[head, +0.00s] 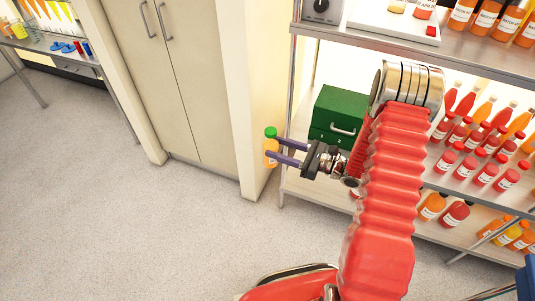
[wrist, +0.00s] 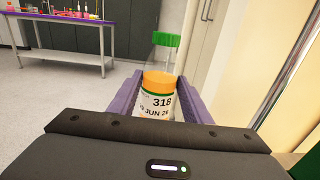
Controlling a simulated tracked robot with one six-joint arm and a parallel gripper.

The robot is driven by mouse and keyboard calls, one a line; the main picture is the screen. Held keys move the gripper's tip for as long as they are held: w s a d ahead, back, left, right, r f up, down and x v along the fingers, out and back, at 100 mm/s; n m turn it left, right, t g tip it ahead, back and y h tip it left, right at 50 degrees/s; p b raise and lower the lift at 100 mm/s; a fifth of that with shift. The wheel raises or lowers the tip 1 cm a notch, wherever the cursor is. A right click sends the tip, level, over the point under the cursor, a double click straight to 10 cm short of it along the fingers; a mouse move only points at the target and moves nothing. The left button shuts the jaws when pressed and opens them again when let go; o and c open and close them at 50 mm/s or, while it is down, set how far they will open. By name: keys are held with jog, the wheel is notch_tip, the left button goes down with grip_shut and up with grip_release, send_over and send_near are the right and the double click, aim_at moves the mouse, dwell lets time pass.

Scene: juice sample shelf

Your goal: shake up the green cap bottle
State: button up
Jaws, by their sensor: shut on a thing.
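The green cap bottle (head: 270,149) is held out in the air in front of the shelf, left of my arm. In the wrist view the bottle (wrist: 159,85) has a green cap, a clear upper part, orange juice below and a label reading 318. It stands close to upright, with a slight tilt. My gripper (head: 270,147) is shut on the bottle's body, one purple finger on each side. In the wrist view my gripper's fingers (wrist: 160,100) flank it. The bottle's lower end is hidden by the gripper's body.
A green drawer box (head: 340,110) sits on the shelf behind my gripper. Several juice bottles (head: 480,150) fill the shelf's right side. A tall cabinet (head: 165,75) and a wall edge stand close left of the bottle. The floor (head: 110,220) at left is clear.

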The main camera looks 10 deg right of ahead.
jog(key=w+d, duration=0.3)
jog(key=w, duration=0.1)
jog(key=s+a, duration=0.4)
jog(key=s, duration=0.2)
jog(key=shift+a, duration=0.15)
dwell(1.6)
dwell(0.3)
jog(key=shift+w+d, duration=2.05)
jog(key=shift+w, duration=1)
jog(key=s+a, duration=0.4)
jog(key=s, duration=0.2)
jog(key=shift+a, duration=0.15)
